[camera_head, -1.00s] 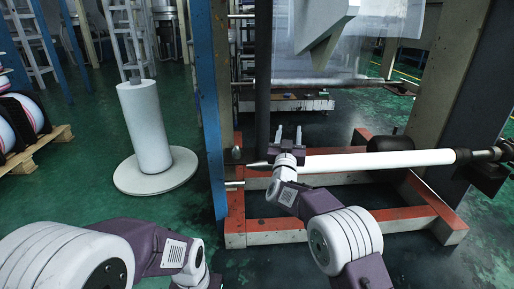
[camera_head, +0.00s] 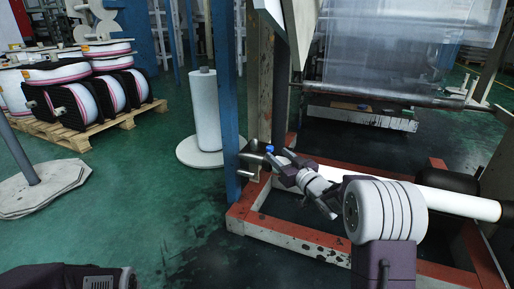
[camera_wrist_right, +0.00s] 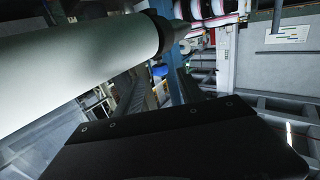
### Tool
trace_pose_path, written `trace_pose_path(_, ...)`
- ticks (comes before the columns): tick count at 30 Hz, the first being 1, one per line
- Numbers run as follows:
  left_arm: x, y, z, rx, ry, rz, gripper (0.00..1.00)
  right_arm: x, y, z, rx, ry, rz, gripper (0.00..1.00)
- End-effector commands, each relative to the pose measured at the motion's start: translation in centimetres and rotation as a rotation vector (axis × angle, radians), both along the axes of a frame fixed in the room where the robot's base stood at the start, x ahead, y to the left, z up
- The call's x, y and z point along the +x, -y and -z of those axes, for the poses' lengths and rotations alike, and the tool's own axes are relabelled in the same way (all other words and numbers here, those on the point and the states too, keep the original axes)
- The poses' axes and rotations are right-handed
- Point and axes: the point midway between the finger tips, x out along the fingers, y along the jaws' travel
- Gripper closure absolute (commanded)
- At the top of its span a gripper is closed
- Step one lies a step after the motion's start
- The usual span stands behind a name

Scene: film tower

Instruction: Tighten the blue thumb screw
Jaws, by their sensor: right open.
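The small blue thumb screw (camera_head: 269,149) sits on the bracket at the left end of the roll's shaft, next to the blue post. A small blue spot that looks like the screw (camera_wrist_right: 159,70) shows beyond the roll's end in the right wrist view. My right gripper (camera_head: 279,159) is open, with its fingers just right of the screw in the head view. I cannot tell whether a finger touches it. The white roll (camera_head: 440,199) lies across the frame behind my right arm; it also shows in the wrist view (camera_wrist_right: 75,70). My left gripper is out of view.
The blue post (camera_head: 229,100) stands just left of the bracket. The red floor frame (camera_head: 300,236) runs below my right arm. A standing white roll (camera_head: 206,112) and a pallet with reels (camera_head: 90,128) are farther back left. The green floor at left is mostly clear.

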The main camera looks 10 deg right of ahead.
Motion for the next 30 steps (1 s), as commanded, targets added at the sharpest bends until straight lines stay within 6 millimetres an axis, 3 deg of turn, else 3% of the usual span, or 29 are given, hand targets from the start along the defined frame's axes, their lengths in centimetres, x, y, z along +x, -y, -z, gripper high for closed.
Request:
trace_pose_path(5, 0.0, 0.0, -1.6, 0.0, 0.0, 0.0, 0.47, 1.1, -0.4, -0.6, 0.0, 0.0, -0.002, 0.54)
trace_pose_path(11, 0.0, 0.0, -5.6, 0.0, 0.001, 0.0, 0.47, 4.8, -1.6, -0.9, 0.0, -0.002, -0.003, 0.54)
trace_pose_path(14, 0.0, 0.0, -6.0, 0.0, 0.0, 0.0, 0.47, 6.8, -2.1, -0.5, -0.001, 0.001, -0.002, 0.54)
trace_pose_path(15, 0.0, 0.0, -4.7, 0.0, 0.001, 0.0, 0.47, 7.3, -2.3, 0.3, -0.003, 0.005, -0.003, 0.54)
trace_pose_path(18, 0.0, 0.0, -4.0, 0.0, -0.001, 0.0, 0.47, 8.3, -2.5, 0.3, -0.002, 0.004, -0.001, 0.54)
trace_pose_path(28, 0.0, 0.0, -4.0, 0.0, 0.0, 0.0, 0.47, 8.8, -2.6, -0.1, -0.001, 0.002, 0.0, 0.54)
trace_pose_path(30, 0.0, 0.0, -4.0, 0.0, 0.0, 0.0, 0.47, 8.8, -2.6, -0.1, -0.001, 0.002, 0.0, 0.71)
